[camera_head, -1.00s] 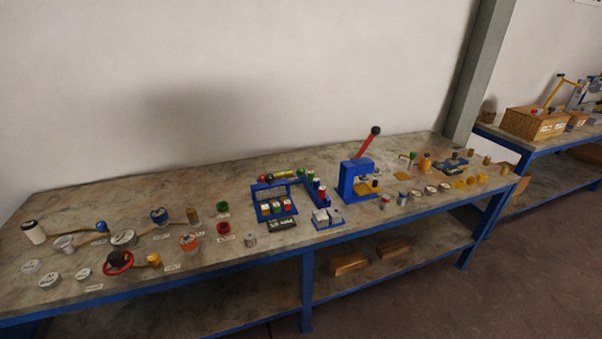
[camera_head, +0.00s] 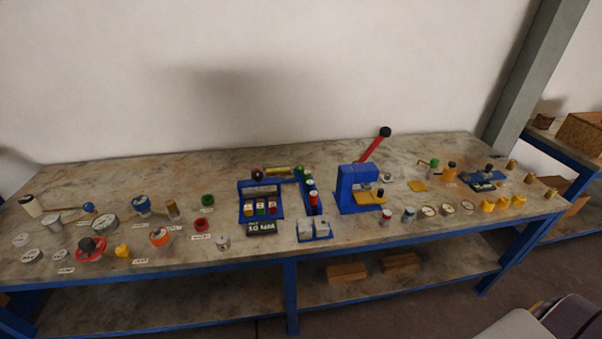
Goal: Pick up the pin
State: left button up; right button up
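I cannot pick out a pin for certain among the many small parts on the long workbench (camera_head: 330,235). Small brass cylinders (camera_head: 512,165) stand at the bench's right end. A brass-coloured cylinder (camera_head: 172,209) stands at the left part, beside a blue-topped part (camera_head: 142,204). Neither of my grippers shows clearly in the head view. A grey and dark shape at the bottom right corner may be part of my own arm.
A blue press (camera_head: 356,188) with a red lever stands at the bench's middle right. A blue rack (camera_head: 261,200) holds coloured cylinders. Yellow, red and white parts lie around. Wooden blocks (camera_head: 347,271) lie on the lower shelf. A second bench (camera_head: 560,145) stands at the right.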

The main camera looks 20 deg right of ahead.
aim_at(307, 174)
jog(key=l+u, duration=0.3)
jog(key=l, duration=0.35)
jog(key=l+u, duration=0.3)
jog(key=l, duration=0.3)
